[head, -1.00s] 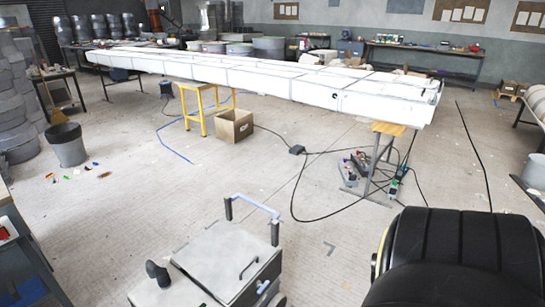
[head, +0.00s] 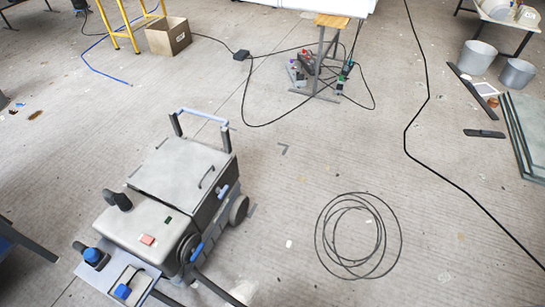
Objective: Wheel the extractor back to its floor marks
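The extractor (head: 183,185) is a grey wheeled machine standing on the floor at the lower left of the head view. It has a flat lid, a raised push bar (head: 204,114) with a pale blue grip at its far end, and dark wheels on its right side. A small grey corner mark (head: 283,149) lies on the floor, beyond the machine and to its right, apart from it. Other marks may be hidden under the machine. Neither of my grippers is in view.
A coiled black cable (head: 358,236) lies right of the extractor. A long black cable (head: 427,167) runs down the right side. A wooden-topped stand (head: 331,21) with power tools and cords is behind. A cardboard box (head: 168,37) stands upper left. Bare floor lies between.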

